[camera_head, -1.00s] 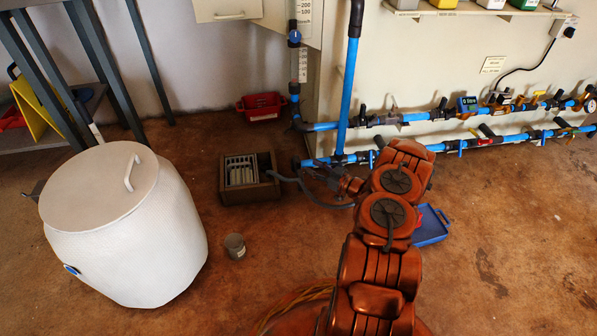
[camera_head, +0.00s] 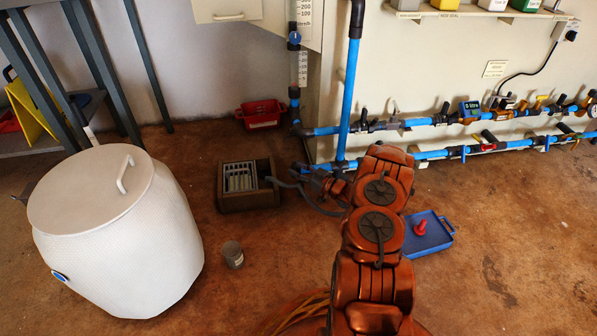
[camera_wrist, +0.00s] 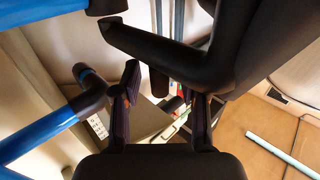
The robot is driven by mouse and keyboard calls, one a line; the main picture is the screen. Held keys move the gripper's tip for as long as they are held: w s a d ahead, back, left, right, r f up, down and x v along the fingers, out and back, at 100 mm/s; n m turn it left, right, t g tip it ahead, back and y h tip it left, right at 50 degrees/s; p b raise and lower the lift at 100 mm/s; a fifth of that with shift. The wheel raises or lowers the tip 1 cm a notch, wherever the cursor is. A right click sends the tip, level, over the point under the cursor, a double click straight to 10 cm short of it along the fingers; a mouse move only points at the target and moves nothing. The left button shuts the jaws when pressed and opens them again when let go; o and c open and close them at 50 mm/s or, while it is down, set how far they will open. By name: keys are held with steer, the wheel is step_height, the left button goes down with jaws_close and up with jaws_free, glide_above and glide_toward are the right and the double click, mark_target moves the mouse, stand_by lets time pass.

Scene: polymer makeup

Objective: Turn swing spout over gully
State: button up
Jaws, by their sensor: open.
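The gully (camera_head: 232,199) is a brown square box with a pale slatted grate, on the floor left of my arm in the head view. A thin dark curved tube (camera_head: 318,207), apparently the swing spout or a hose, runs from the gully's right edge toward my wrist. In the wrist view my gripper (camera_wrist: 165,86) is open, with two dark fingers apart. A thick dark bent pipe (camera_wrist: 155,45), possibly the spout, crosses just beyond the fingertips. I cannot tell whether it touches them.
Blue pipes with valves (camera_head: 425,121) run along the wall behind. A white lidded barrel (camera_head: 120,235) stands left, with a small grey can (camera_head: 232,255) beside it. A blue tray (camera_head: 430,240) holding a red object (camera_head: 420,227) lies right of my arm. A red bin (camera_head: 260,114) sits behind the gully.

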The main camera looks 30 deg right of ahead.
jaws_close()
stand_by(0.3)
stand_by(0.4)
